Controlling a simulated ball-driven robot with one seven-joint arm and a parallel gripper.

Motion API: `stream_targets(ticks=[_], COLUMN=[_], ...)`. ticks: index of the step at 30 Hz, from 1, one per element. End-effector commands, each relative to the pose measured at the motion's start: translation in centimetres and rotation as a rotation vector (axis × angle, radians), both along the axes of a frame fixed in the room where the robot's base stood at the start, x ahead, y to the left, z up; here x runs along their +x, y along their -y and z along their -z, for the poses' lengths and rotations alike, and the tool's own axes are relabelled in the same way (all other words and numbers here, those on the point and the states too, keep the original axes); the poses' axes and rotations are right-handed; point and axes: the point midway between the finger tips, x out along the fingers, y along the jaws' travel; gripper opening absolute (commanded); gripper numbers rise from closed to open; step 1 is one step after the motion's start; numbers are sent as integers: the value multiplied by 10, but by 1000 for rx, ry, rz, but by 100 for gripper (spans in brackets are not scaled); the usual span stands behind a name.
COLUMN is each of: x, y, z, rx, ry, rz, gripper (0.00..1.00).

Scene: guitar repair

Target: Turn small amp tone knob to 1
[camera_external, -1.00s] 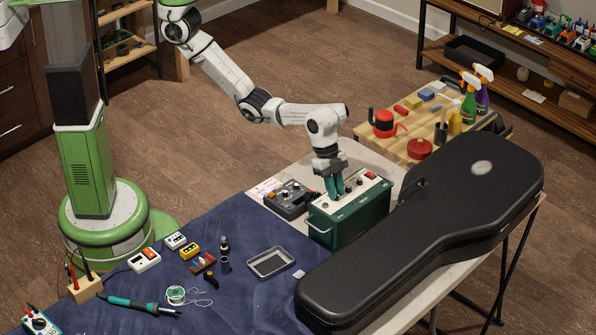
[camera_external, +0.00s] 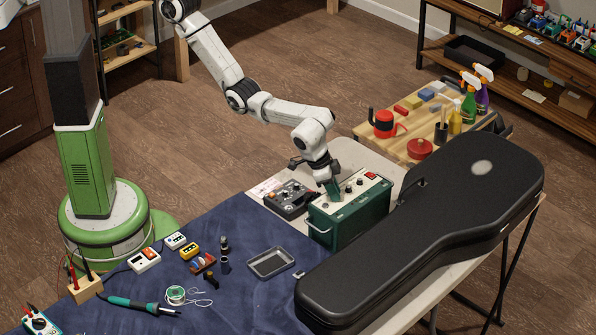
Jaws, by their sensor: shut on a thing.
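The small amp (camera_external: 350,228) is a dark green box with a pale top panel, standing on the table to the left of the guitar case. Dark knobs (camera_external: 360,182) and a red switch (camera_external: 371,176) show on its top panel. My gripper (camera_external: 334,196) reaches down at a tilt to the left part of the panel, with its green fingers shut on a knob there. The fingers hide that knob, so its pointer and the number it points to cannot be read. The labels are too small to tell which knob it is.
A grey pedal-like box (camera_external: 287,198) sits close to the left of the amp. The large black guitar case (camera_external: 430,225) lies close to its right. A metal tray (camera_external: 271,263) and small tools lie on the blue cloth (camera_external: 235,222) in front.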

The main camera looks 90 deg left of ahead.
Motion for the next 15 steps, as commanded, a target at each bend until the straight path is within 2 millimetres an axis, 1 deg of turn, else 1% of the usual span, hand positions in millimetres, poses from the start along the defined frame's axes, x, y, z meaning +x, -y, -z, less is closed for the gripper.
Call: stream_targets(ticks=[15], x=[2], y=[7], z=[1], rx=[-3], ry=[3], rz=[-491], gripper=[0])
